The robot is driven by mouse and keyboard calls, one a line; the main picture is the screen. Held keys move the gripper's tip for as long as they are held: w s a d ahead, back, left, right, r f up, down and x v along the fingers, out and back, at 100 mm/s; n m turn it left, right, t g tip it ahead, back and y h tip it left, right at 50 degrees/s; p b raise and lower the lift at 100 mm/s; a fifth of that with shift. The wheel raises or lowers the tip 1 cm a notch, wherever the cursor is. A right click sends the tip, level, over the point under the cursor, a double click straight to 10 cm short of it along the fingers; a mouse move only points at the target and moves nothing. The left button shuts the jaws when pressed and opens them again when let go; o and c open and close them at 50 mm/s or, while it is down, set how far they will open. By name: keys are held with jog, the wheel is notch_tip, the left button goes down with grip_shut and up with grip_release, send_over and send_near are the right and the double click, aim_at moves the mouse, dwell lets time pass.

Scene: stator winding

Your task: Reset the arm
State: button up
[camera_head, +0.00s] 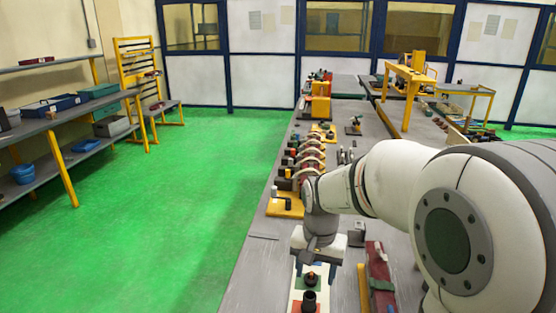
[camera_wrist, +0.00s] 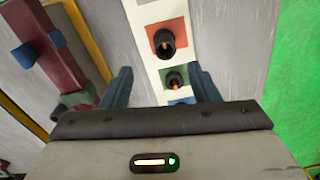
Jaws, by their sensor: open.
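My gripper (camera_wrist: 162,88) is open in the wrist view, with its two fingers apart and nothing held between them. It hangs over a white strip (camera_wrist: 145,14) with coloured squares on the bench. A dark cylindrical part with an orange core (camera_wrist: 163,42) stands on the red square. A second such part (camera_wrist: 173,78) stands on the green square, between the fingers in the picture; I cannot tell the height gap. In the head view my white arm (camera_head: 400,180) reaches in from the right and its wrist is bent down over the strip.
A dark red fixture (camera_head: 377,265) lies right of the strip. A row of curved stator-like parts (camera_head: 308,160) stands farther along the grey bench (camera_head: 258,255). A yellow frame (camera_head: 408,75) stands at the back. Shelves (camera_head: 75,115) are at the left, across the clear green floor (camera_head: 190,190).

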jog(key=s+d+r+n+t, duration=0.1)
jog(key=s+d+r+n, duration=0.1)
jog(key=s, duration=0.5)
jog(key=s+d+r+n+t, duration=0.1)
jog(key=s+d+r+n, duration=0.1)
jog(key=s, duration=0.5)
jog(key=shift+s+d+r+t, duration=0.35)
jog(key=shift+d+r+t, duration=0.05)
jog(key=shift+d, duration=0.1)
